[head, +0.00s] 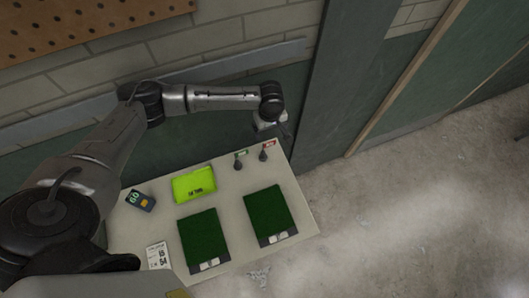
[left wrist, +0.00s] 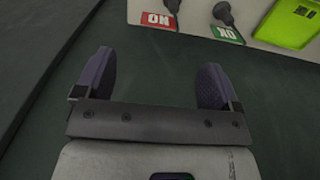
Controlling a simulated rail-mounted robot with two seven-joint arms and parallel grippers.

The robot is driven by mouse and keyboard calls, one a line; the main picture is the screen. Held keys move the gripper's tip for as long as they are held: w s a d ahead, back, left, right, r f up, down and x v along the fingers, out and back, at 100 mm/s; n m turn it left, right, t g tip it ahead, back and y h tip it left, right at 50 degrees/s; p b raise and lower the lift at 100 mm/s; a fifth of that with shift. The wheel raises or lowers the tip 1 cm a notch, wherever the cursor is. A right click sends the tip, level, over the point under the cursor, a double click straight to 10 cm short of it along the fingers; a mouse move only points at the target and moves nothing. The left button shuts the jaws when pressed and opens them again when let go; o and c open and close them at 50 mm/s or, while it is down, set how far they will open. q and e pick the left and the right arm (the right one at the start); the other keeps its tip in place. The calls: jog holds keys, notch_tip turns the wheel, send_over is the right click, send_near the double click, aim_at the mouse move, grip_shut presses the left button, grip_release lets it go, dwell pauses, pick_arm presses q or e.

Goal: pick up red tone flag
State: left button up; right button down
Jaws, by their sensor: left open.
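The red tone flag (head: 268,145) stands at the back right corner of the pale table, with a dark stem and base below it. In the left wrist view the red flag (left wrist: 158,20) shows its white letters upside down, ahead of the fingers. My left gripper (head: 284,129) is above and just behind that corner. In the left wrist view the left gripper (left wrist: 156,70) is open, with nothing between its fingers, and the flag lies beyond the fingertips. My right gripper is in neither view.
A green flag (head: 239,155) stands left of the red one. A lime-green tray (head: 195,184), two turf panels (head: 204,236) (head: 268,212), a dark handheld device (head: 140,200) and a printed card (head: 157,256) are on the table (head: 235,250). A wall rises behind the table.

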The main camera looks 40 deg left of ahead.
aim_at(269, 145)
pick_arm(q)
notch_tip(269, 145, down, 13)
dwell(0.8)
jog(key=c, duration=1.2)
jog(key=shift+r, duration=0.1)
